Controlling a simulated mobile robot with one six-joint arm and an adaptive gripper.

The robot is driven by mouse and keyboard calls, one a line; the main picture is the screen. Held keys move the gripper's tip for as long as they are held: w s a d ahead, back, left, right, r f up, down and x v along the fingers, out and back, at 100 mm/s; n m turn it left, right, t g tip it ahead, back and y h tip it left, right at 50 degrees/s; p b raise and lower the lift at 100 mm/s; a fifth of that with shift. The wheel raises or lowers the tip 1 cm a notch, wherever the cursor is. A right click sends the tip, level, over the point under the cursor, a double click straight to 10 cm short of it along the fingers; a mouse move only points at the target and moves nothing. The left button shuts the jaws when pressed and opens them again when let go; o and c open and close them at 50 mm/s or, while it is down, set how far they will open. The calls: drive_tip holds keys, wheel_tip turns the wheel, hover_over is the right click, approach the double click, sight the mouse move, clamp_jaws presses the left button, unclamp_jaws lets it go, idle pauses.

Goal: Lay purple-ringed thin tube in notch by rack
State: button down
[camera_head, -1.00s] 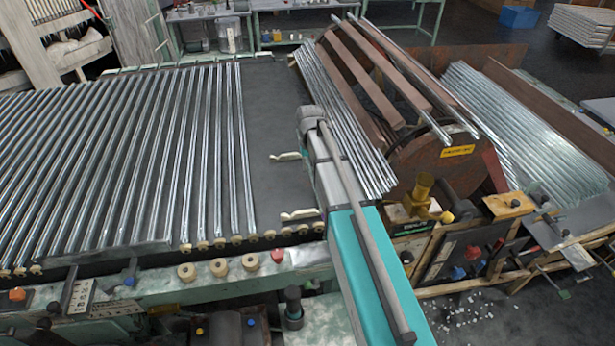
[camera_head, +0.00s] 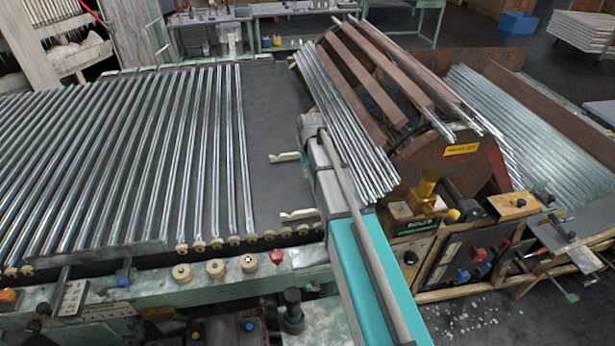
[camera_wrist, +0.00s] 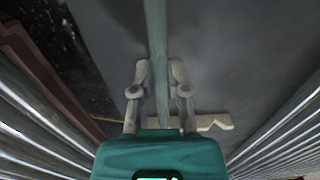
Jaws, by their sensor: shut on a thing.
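In the wrist view my gripper (camera_wrist: 160,92) is shut on a thin grey tube (camera_wrist: 156,35), which runs up the picture from between the fingers. No purple ring shows on the visible part. A cream notched holder (camera_wrist: 214,122) lies just right of the tube, below the fingertips in the picture. In the head view two cream notched holders show left of my arm, a far one (camera_head: 285,157) and a near one (camera_head: 298,215). I cannot tell whether the tube touches a holder.
A rack of parallel glass tubes (camera_head: 130,150) fills the left, with a bare dark strip (camera_head: 268,110) to its right. A rusty drum (camera_head: 440,165) with leaning tubes (camera_head: 345,130) stands right of my arm. Rollers and a red knob (camera_head: 277,256) line the front rail.

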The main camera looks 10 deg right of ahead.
sight(310, 175)
drive_tip(key=shift+f+b, duration=0.45)
drive_tip(key=c, duration=0.6)
unclamp_jaws()
drive_tip(key=shift+c, duration=0.2)
drive_tip(key=shift+r, duration=0.15)
wheel_tip(310, 175, up, 13)
drive_tip(key=p, duration=1.3)
drive_tip(key=shift+d, duration=0.1)
drive_tip(key=shift+f, duration=0.2)
